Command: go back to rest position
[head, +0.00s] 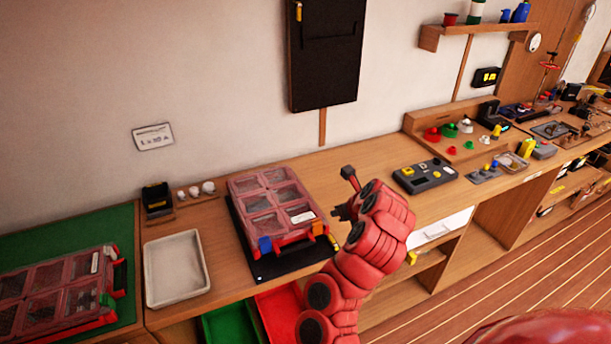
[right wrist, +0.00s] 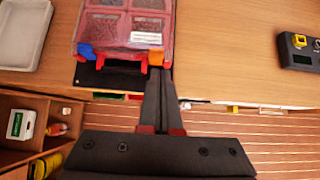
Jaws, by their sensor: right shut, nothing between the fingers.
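My right gripper (head: 340,212) is at the end of the red arm in the head view, just right of a red compartment case on the bench. In the right wrist view its two dark fingers (right wrist: 161,78) lie together, shut and empty, with the tips overlapping the case's front edge in the picture. I cannot tell whether they touch it. My left gripper is not in view.
The red case (head: 262,191) with a clear lid lies on a black mat (head: 262,268). A white tray (head: 150,285) and another red case (head: 70,283) are to the left. Green and red bins (head: 230,322) sit below the bench edge. A grey control box (head: 425,176) stands to the right.

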